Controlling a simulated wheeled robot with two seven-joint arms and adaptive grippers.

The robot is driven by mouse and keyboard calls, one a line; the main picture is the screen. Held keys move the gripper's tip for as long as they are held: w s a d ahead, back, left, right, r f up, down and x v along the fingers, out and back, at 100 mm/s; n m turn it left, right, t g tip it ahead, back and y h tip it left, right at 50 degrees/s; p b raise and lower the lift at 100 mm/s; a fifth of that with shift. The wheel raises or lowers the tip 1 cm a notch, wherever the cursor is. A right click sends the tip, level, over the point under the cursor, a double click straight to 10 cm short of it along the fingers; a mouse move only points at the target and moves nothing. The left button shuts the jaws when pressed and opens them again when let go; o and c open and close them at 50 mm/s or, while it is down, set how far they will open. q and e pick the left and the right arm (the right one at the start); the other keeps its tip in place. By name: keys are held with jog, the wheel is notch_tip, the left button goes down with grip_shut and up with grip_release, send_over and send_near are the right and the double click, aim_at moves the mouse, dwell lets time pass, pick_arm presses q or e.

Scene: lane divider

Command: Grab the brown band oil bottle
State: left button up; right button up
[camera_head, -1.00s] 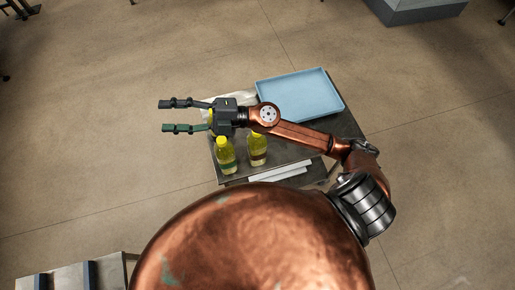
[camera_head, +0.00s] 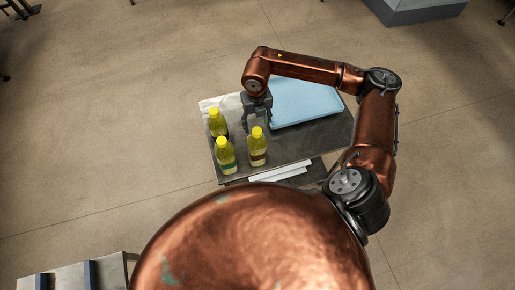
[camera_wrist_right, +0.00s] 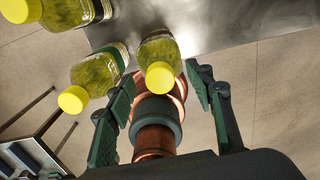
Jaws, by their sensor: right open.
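The brown band oil bottle (camera_head: 257,147) stands upright on the table, at the right of a group of yellow oil bottles with yellow caps. A green-banded bottle (camera_head: 226,158) stands to its left, and another bottle (camera_head: 217,124) stands behind that one; its band colour is hard to tell. My right gripper (camera_head: 254,124) is open and points down just behind the brown band bottle, apart from it. In the right wrist view a bottle (camera_wrist_right: 160,50), seemingly the brown band one, shows beyond and between the open fingers (camera_wrist_right: 160,76). My left gripper is not in view.
A light blue tray (camera_head: 310,108) lies at the back right of the dark table (camera_head: 308,142). A whitish cloth or paper (camera_head: 226,102) lies at the back left. Pale flat items (camera_head: 280,172) sit lower at the front. Table to the right of the bottles is clear.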

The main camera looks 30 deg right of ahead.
aim_at(257, 130)
jog(key=f, duration=0.1)
jog(key=f+p, duration=0.1)
jog(key=f, duration=0.1)
jog(key=s+f, duration=0.1)
jog(key=shift+a+f+p, duration=0.2)
jog(key=shift+a+p, duration=0.05)
jog(key=shift+p, duration=0.1)
jog(key=shift+f, duration=0.35)
jog(key=shift+c, duration=0.3)
grip_shut()
jog(key=shift+r, duration=0.1)
